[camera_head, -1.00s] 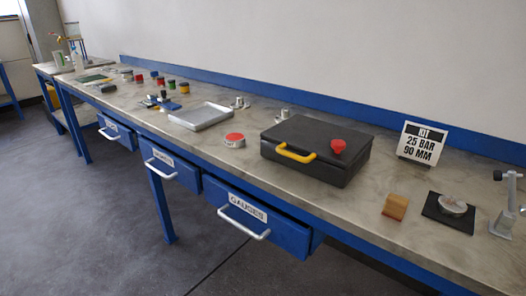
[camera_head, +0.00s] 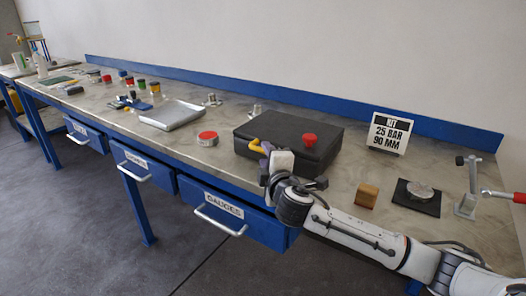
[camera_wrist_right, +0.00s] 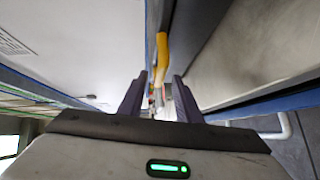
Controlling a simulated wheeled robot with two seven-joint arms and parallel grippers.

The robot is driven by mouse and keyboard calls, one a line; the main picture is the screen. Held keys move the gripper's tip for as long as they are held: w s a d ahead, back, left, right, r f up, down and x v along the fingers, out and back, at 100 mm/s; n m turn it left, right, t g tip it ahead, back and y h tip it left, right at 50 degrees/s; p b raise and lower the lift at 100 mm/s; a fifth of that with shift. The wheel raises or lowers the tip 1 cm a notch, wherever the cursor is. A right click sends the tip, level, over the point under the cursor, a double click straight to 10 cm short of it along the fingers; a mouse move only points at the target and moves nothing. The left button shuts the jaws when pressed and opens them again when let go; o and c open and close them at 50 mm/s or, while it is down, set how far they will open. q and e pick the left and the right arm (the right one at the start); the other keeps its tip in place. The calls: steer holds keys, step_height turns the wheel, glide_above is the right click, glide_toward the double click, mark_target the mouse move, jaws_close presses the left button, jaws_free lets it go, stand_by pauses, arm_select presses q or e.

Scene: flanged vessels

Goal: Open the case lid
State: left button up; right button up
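The black case (camera_head: 289,130) stands on the bench with its lid down. A red knob (camera_head: 309,140) sits on the lid and a yellow handle (camera_head: 257,146) is on its front side. My right gripper (camera_head: 266,150) is at the front of the case, by the handle, and hides part of it. In the right wrist view, the two dark fingers of the gripper (camera_wrist_right: 160,82) are apart, and the yellow handle (camera_wrist_right: 163,55) shows ahead between them. I cannot tell whether they touch it. My left gripper is not in view.
A red-topped round tin (camera_head: 208,138) and a metal tray (camera_head: 172,114) are left of the case. A wooden block (camera_head: 367,195), a dark pad with a metal disc (camera_head: 417,197) and a sign (camera_head: 389,133) are on the right. A drawer (camera_head: 235,212) stands partly open below.

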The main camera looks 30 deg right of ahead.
steer(key=shift+x, duration=2)
steer(key=shift+c, duration=0.4)
jaws_close()
